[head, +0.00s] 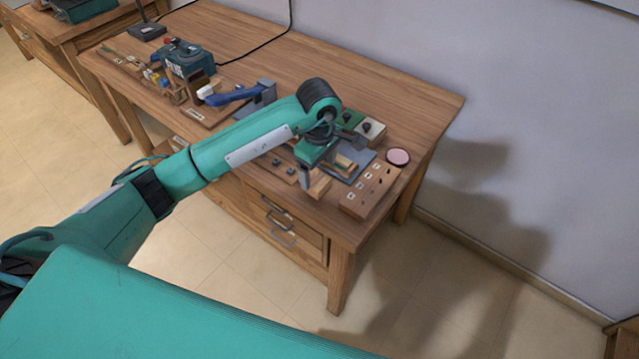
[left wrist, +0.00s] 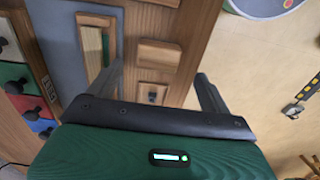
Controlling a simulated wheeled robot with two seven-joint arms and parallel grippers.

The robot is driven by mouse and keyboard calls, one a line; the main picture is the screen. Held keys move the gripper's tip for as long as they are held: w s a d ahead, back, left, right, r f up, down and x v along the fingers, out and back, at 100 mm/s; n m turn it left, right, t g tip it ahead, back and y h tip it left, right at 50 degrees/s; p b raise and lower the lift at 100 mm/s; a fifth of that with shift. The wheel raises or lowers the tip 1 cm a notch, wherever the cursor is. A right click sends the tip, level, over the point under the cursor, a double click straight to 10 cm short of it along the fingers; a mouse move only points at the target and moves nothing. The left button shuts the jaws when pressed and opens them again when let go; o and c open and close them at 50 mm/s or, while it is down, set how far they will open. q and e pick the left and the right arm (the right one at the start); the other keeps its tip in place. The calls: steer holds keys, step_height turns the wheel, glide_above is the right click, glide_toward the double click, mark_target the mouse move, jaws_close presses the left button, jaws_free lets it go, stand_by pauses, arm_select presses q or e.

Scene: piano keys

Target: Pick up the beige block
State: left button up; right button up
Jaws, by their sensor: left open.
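A small beige wooden block (head: 320,186) sits near the front edge of the desk, close beside a finger of my left gripper (head: 318,172) in the head view. In the left wrist view, a light wooden block (left wrist: 158,54) lies between and beyond the two spread fingers of my left gripper (left wrist: 158,76). The gripper is open with nothing held, pointing down over the desk. The gripper body hides part of the parts behind it in the head view. My right gripper is not in view.
A wooden block with labelled holes (head: 370,190) and a pink round disc (head: 398,157) stand to the right. Boxes with black knobs (head: 372,130) are behind. A blue tool (head: 232,96) lies to the left. The desk's back (head: 400,90) is clear.

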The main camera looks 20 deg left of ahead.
mark_target(320, 182)
arm_select(q)
steer(key=shift+f, duration=0.35)
steer(key=shift+d+f+p, duration=0.1)
steer(key=shift+f+p, duration=0.25)
steer(key=shift+f, duration=0.2)
step_height(320, 182, down, 3)
steer(key=shift+w+f+p, duration=0.1)
steer(key=shift+f+p, duration=0.05)
steer(key=shift+p, duration=0.4)
steer(key=shift+f, duration=0.45)
steer(key=c, duration=1.1)
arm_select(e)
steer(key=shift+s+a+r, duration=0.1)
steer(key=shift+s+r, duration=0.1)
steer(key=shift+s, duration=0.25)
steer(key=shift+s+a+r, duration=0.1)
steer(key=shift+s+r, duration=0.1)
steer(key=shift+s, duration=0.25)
arm_select(q)
steer(key=shift+r, duration=0.1)
